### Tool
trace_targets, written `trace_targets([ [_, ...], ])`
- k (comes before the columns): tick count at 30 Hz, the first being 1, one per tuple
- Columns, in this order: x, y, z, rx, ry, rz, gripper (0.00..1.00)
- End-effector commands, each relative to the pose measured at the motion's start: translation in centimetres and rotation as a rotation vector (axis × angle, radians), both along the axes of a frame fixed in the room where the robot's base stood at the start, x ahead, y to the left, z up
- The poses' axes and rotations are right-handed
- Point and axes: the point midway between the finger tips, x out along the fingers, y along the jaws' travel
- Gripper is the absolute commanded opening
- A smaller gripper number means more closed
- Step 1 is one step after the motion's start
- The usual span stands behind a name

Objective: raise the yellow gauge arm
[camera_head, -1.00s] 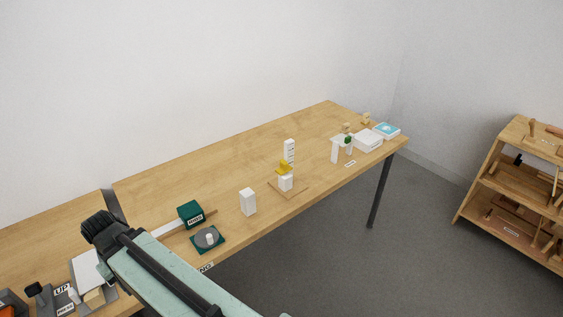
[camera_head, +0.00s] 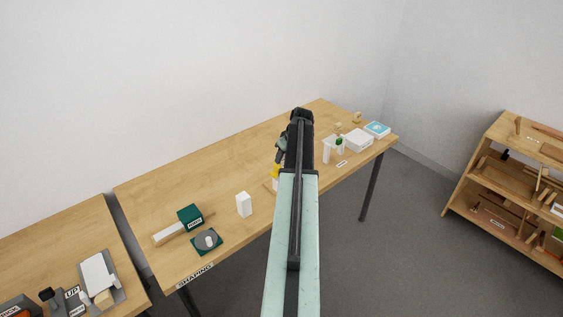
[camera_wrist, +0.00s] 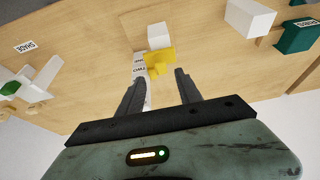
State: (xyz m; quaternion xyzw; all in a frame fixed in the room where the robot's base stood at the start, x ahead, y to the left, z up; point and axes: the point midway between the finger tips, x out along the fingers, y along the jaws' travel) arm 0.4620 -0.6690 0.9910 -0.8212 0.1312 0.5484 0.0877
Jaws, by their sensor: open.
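The yellow gauge arm (camera_wrist: 159,60) shows in the upper middle of the wrist view, against a white block (camera_wrist: 159,35). A white upright plate with dark print (camera_wrist: 139,66) is beside it, partly behind my left finger. My gripper (camera_wrist: 161,75) is open and empty. Its two dark fingers point toward the yellow arm, which lies just beyond the fingertips, roughly between them in the picture; I cannot tell the exact gap. In the head view only a bit of the yellow arm (camera_head: 276,171) shows left of my arm, which hides most of the gauge.
A white block (camera_head: 244,204), a green box (camera_head: 190,216) and a green base with a grey disc (camera_head: 207,241) stand to the left on the table (camera_head: 150,198). A white stand (camera_head: 327,150) and a white box (camera_head: 358,140) are to the right.

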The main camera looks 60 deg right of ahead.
Motion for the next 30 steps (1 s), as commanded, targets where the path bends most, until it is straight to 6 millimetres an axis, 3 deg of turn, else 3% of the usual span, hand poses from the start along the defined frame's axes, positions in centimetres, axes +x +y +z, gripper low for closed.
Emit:
trace_targets([
  [8,0.3,-0.2,-1.4,-0.001,0.000,-0.001,0.42],
  [19,2.5,-1.0,-7.2,0.000,0.000,-0.002,0.42],
  [28,2.7,-1.0,-7.3,0.000,0.000,-0.003,0.42],
  [29,2.7,-1.0,-7.3,0.000,0.000,-0.003,0.39],
  [30,2.7,-1.0,-7.3,0.000,0.000,-0.003,0.28],
])
